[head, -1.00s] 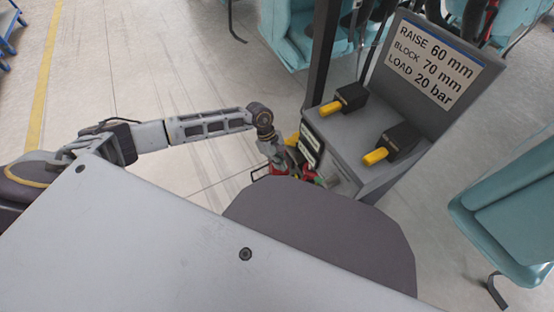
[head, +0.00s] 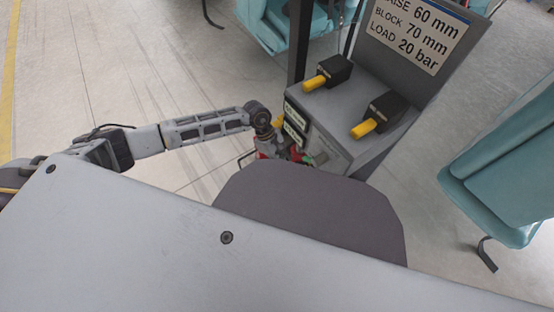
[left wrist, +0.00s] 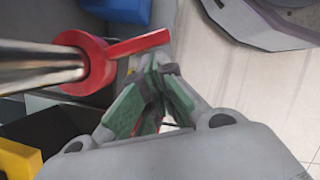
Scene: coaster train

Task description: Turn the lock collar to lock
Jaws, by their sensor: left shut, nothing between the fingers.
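The lock collar (left wrist: 95,62) is a red ring with a flat red lever around a shiny metal rod (left wrist: 35,68) in the left wrist view. Its lever points right, toward my fingertips. My left gripper (left wrist: 160,72) has green-padded fingers, shut with nothing between them, with their tips just below and beside the lever's end. I cannot tell whether they touch it. In the head view my left gripper (head: 296,156) is small and partly hidden, low beside the grey console (head: 335,130). My right gripper is out of view.
Two black valve blocks with yellow handles (head: 316,82) (head: 364,128) stand on the console. Its sign (head: 410,35) shows RAISE 60 mm, BLOCK 70 mm, LOAD 20 bar. Teal seats (head: 505,165) stand at the right and behind. Open floor (head: 120,75) lies at the left.

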